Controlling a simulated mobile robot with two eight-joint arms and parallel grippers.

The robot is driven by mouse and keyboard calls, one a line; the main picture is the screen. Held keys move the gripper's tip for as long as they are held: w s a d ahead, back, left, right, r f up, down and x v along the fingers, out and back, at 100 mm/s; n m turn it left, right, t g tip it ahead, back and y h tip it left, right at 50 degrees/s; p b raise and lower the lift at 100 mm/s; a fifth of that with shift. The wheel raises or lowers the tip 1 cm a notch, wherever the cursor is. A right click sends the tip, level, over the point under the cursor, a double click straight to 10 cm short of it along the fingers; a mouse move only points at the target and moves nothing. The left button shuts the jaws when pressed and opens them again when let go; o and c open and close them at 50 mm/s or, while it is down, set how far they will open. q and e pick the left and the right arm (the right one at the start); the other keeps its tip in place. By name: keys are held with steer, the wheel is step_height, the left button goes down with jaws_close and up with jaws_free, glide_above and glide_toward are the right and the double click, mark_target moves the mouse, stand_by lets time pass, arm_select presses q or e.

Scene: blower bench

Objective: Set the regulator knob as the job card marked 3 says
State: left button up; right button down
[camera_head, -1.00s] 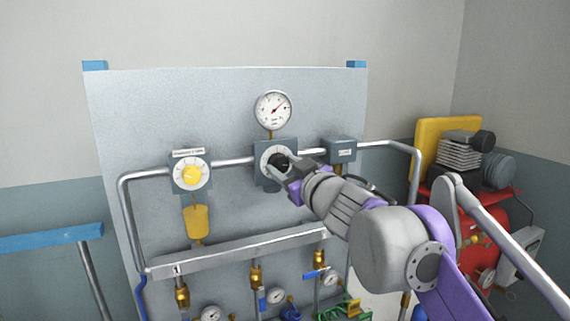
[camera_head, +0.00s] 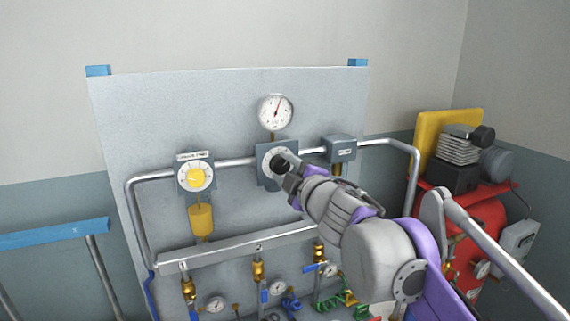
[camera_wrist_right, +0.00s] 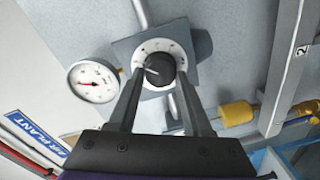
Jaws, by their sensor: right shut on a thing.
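The regulator is a grey block (camera_head: 263,179) with a white dial ring on the panel. Its black knob (camera_wrist_right: 160,70) shows a pale pointer line toward the left of the dial in the wrist view. My right gripper (camera_head: 287,170) is shut on the knob, one finger on each side of it. The round pressure gauge (camera_head: 275,112) sits above the regulator. Its needle points almost straight up, slightly right. The gauge also shows in the wrist view (camera_wrist_right: 94,80). I see no job card marked 3. My left gripper is out of view.
A yellow-knobbed unit (camera_head: 195,177) is left on the pipe, and a grey box (camera_head: 340,149) is right. Below runs a manifold rail (camera_head: 225,249) with brass valves and coloured hoses. A red compressor (camera_head: 478,212) stands at the right.

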steer(key=shift+n, duration=0.6)
steer(key=shift+c, duration=1.6)
jaws_free()
steer(key=shift+s, duration=0.1)
steer(key=b+v, duration=0.1)
steer(key=v, duration=0.9)
steer(key=shift+s, duration=0.35)
steer(key=shift+d+f, duration=0.1)
steer(key=shift+d, duration=0.1)
